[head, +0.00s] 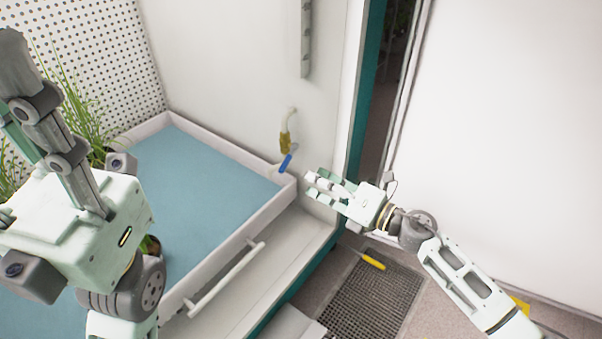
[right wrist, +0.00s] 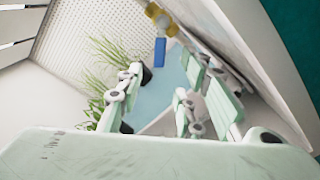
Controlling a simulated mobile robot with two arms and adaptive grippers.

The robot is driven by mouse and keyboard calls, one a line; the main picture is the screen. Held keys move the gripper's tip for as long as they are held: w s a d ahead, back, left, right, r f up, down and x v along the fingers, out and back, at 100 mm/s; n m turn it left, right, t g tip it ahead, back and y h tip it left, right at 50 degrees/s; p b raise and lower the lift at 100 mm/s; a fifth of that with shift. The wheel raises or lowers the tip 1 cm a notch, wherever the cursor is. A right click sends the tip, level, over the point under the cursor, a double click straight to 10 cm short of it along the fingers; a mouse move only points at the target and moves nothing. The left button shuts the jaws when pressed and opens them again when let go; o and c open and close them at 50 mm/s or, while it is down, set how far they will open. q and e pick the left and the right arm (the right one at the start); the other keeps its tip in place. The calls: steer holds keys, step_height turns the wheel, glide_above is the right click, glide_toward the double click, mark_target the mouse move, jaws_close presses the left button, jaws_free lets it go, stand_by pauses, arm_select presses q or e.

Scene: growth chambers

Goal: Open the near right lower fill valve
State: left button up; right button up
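The fill valve has a brass body (head: 285,143) at the end of a short pale pipe on the white chamber wall, just above the tray's right corner. Its blue lever (head: 286,163) slants down and slightly left from the body. In the right wrist view the brass body (right wrist: 163,19) is at the top and the blue lever (right wrist: 160,51) hangs below it, beyond the fingers. My right gripper (head: 315,184) is open and empty, just right of and below the lever, apart from it. My left gripper (head: 35,105) is at the left, over the tray; its finger opening is unclear.
A blue-floored tray with a white rim (head: 232,150) fills the chamber's lower part. A white bar handle (head: 228,280) runs along its front. Green plants (head: 88,125) stand at the left. A teal door-frame edge (head: 362,110) is right of the valve. A yellow-handled tool (head: 372,261) lies on the floor grate (head: 365,305).

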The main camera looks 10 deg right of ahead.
steer(key=shift+v, duration=0.8)
